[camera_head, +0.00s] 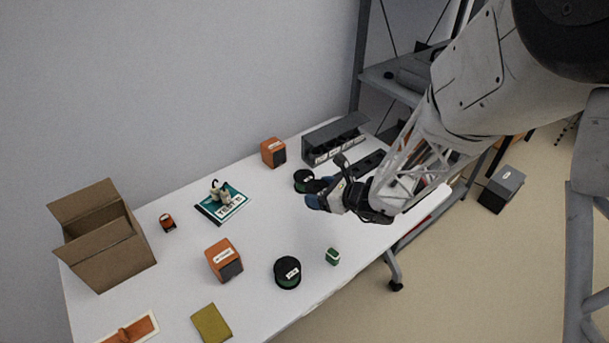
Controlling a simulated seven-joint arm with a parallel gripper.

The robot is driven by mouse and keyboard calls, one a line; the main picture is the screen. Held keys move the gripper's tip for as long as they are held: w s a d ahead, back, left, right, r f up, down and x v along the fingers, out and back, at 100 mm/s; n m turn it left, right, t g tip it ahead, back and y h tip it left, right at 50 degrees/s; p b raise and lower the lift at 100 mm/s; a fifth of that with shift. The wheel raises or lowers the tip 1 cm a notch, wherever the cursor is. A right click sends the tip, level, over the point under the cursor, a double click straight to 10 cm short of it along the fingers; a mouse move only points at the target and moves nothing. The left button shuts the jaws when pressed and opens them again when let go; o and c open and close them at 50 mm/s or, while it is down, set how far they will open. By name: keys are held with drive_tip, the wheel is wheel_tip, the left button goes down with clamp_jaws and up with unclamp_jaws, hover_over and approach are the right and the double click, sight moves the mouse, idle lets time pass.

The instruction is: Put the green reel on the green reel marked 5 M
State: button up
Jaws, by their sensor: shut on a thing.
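A black-and-green reel (303,179) is at the fingertips of my gripper (315,193), toward the back right of the white table. My gripper is shut on this reel; its fingers hide part of it, and I cannot tell whether it touches the table. A second black-and-green reel (288,275) lies flat near the table's front edge, with a white label on top. The label is too small to read surely. My gripper is behind and to the right of this second reel.
A small green box (332,256) stands right of the front reel. An orange speaker (223,262) is to its left, another orange box (273,152) at the back. A grey bin row (335,139) is behind my gripper. An open cardboard box (115,254) stands far left.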

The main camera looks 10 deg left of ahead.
drive_tip(key=shift+w, duration=0.15)
drive_tip(key=w+a, duration=0.2)
drive_tip(key=w, duration=0.3)
drive_tip(key=w+a+f, duration=0.1)
drive_tip(key=w, duration=0.3)
drive_tip(key=w+a, duration=0.2)
drive_tip(key=w, duration=0.3)
drive_tip(key=shift+w+a+f, duration=0.25)
drive_tip(key=shift+w+a, duration=0.05)
drive_tip(key=shift+w, duration=0.05)
drive_tip(key=shift+f, duration=1.7)
drive_tip(key=shift+f, duration=0.15)
drive_tip(key=o, duration=1)
